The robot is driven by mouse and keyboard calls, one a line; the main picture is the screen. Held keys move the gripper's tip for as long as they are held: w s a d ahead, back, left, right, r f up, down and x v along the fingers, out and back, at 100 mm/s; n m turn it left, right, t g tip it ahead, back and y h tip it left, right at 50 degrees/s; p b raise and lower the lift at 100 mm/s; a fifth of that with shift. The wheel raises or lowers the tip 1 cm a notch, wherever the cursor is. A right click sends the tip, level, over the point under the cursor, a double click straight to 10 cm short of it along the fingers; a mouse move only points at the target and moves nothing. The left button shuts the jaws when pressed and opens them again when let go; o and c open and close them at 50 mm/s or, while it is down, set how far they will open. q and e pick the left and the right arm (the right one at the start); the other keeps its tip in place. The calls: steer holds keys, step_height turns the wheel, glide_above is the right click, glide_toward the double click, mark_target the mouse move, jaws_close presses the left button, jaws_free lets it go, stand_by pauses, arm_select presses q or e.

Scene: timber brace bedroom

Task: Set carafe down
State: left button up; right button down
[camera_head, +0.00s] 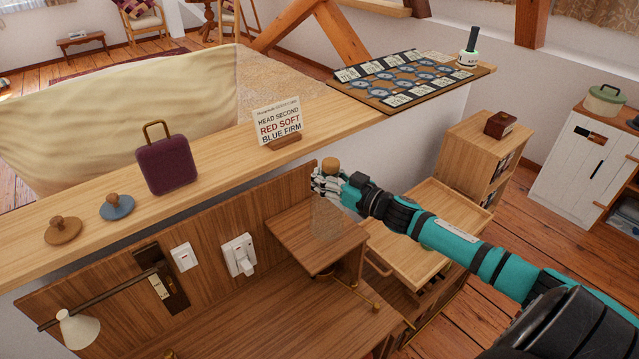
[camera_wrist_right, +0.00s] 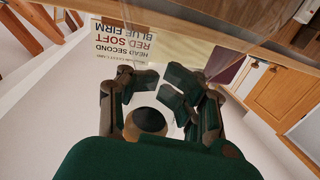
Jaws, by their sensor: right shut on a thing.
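The carafe is clear glass, its body (camera_head: 327,218) faint against the wood and its round cork-coloured stopper (camera_head: 331,164) on top. My right gripper (camera_head: 326,184) is shut around its neck, just below the stopper. The carafe hangs upright in front of the small raised wooden shelf (camera_head: 290,233); I cannot tell whether its base touches the shelf. In the right wrist view, the dark fingers (camera_wrist_right: 165,100) surround a round dark-topped stopper (camera_wrist_right: 149,121). The glass is hard to make out there. My left gripper is not in view.
A long wooden ledge (camera_head: 215,150) behind holds a sign card (camera_head: 279,123), a purple padded case (camera_head: 166,163), two knobbed discs and a patterned board (camera_head: 400,78). A wall lamp (camera_head: 77,328) stands lower left. A drawer or tray (camera_head: 440,215) lies under my right arm. The desk top is mostly clear.

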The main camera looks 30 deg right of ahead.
steer(key=shift+w+a+r, duration=0.15)
steer(key=shift+w, duration=0.1)
step_height(320, 180, down, 3)
steer(key=shift+r+p, duration=0.2)
steer(key=shift+p, duration=0.2)
steer(key=shift+s+f, duration=0.1)
steer(key=shift+f, duration=0.4)
steer(key=c, duration=1.9)
jaws_free()
steer(key=shift+f, duration=0.2)
steer(key=o, duration=1.2)
steer(key=shift+r, duration=0.1)
steer(key=shift+c, duration=0.2)
steer(key=shift+s, duration=0.15)
